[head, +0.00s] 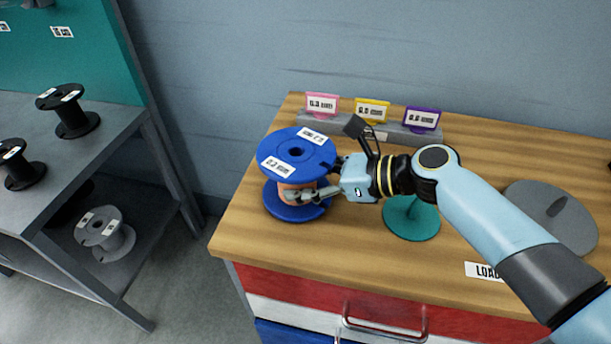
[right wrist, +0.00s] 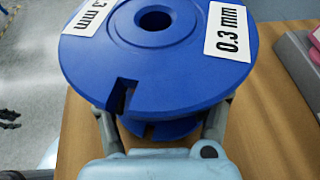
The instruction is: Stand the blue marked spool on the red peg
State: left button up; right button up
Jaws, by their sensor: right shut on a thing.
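The blue spool (head: 297,150) stands upright near the left end of the wooden worktop. It has white labels, one reading 0.3 mm, and copper-coloured windings between its two flanges. My right gripper (head: 312,190) is shut around its middle, between the flanges. In the right wrist view the spool's top flange (right wrist: 155,60), with a centre hole and a notch, sits between the fingers of the gripper (right wrist: 163,125). I cannot tell whether its lower flange touches the worktop. No red peg shows. My left gripper is out of view.
A teal round base (head: 412,222) is partly hidden under my right arm. A grey disc-shaped stand (head: 552,215) lies at the right. Pink, yellow and purple tags (head: 372,110) stand on a grey block behind. A grey shelf unit (head: 80,180) with black and grey spools stands left, across a gap.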

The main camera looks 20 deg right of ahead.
jog(key=shift+f, duration=0.2)
jog(key=o, duration=1.8)
jog(key=shift+s, duration=0.1)
jog(key=shift+s+d, duration=0.1)
jog(key=shift+d, duration=0.15)
jog(key=v, duration=1.1)
jog(key=shift+s+d+r, duration=0.1)
jog(key=shift+d+r, duration=0.1)
jog(key=shift+r, duration=0.1)
jog(key=shift+s, duration=0.1)
